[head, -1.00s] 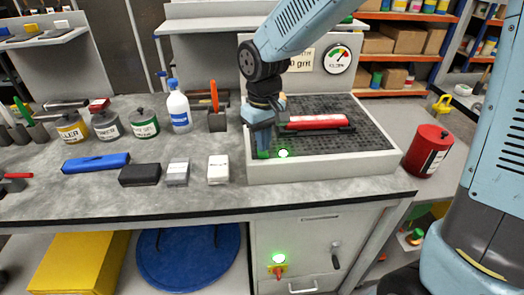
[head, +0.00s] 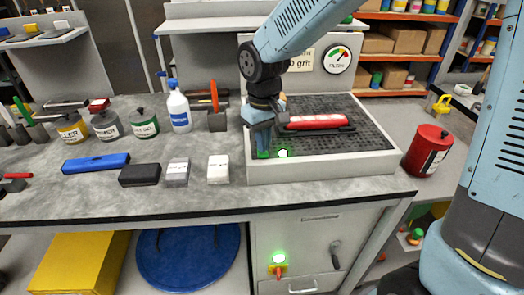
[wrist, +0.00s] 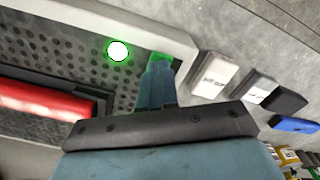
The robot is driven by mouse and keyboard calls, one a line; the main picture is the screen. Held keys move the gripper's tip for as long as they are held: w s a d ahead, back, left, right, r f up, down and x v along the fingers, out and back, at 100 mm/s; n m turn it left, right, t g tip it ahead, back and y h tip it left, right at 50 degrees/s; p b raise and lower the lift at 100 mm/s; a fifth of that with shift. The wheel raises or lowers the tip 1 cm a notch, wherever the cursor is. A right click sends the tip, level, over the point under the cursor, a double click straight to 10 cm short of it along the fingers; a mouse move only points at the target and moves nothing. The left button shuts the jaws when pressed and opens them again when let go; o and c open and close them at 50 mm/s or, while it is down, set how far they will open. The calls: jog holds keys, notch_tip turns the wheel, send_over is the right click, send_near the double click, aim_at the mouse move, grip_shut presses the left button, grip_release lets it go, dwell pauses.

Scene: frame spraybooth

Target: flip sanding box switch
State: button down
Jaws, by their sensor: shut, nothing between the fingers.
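The sanding box (head: 325,167) is a pale box with a dark perforated top, on the right part of the bench. A small lit lamp (head: 283,153) with a green rim is at its front left; it also shows in the wrist view (wrist: 118,50). My gripper (head: 263,154) is shut and empty, pointing down just left of this lamp at the box's front rim. A red-handled switch (head: 278,271) sits on the cabinet front below a lit green lamp (head: 279,257).
A red sanding tool (head: 318,121) lies on the grating right of my gripper. A red can (head: 427,150) stands right of the box. A white block (head: 218,169), a grey block (head: 177,172) and a black block (head: 140,175) lie to the left.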

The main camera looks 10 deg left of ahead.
jog(key=shift+f, duration=0.8)
dwell(0.5)
jog(key=shift+r, duration=3.5)
